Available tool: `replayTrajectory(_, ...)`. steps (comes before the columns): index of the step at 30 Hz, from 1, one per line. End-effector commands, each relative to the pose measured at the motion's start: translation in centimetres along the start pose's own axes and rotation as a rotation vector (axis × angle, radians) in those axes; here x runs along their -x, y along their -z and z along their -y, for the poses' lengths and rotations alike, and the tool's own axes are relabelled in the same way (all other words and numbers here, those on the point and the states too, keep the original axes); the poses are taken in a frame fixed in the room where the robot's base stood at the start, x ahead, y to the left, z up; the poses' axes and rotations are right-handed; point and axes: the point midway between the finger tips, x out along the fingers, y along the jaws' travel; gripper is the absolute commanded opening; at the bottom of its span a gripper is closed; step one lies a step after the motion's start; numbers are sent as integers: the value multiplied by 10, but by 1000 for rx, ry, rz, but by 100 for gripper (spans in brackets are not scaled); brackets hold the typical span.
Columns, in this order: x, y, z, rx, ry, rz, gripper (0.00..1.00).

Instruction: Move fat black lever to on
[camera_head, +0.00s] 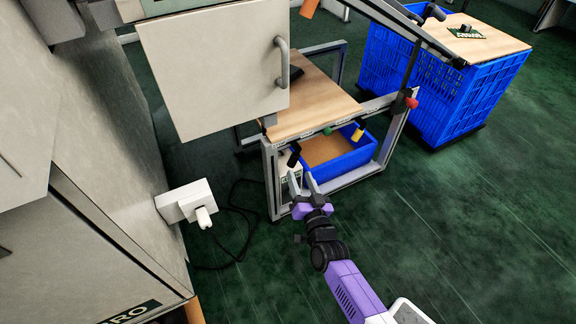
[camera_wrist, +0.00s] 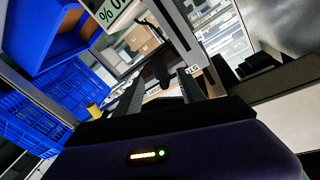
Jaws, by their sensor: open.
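The fat black lever (camera_head: 294,155) sticks up at the left end of the frame's front rail, below the wooden board. In the wrist view a dark shape that looks like this lever (camera_wrist: 160,72) shows just beyond and between my fingers. My gripper (camera_head: 301,177) is open and empty, with its two grey fingers pointing at the rail just below the lever. The fingers also show in the wrist view (camera_wrist: 161,87). I cannot tell whether a finger touches the lever. The lever's base and its on/off marking are not readable.
Green (camera_head: 327,131), yellow (camera_head: 358,134) and red (camera_head: 412,103) knobs sit along the frame to the right. A blue bin (camera_head: 349,159) is under the board. A grey door with a handle (camera_head: 282,62) hangs above left. A white plug box (camera_head: 184,201) juts from the left cabinet.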

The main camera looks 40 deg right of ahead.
Motion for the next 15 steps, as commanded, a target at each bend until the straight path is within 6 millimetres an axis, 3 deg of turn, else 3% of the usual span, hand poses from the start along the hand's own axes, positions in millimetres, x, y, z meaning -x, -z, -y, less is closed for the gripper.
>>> replayTrajectory(9,-49,-1,0,2,1,-1,47)
replayTrajectory(15,-64,-1,0,3,1,1,47)
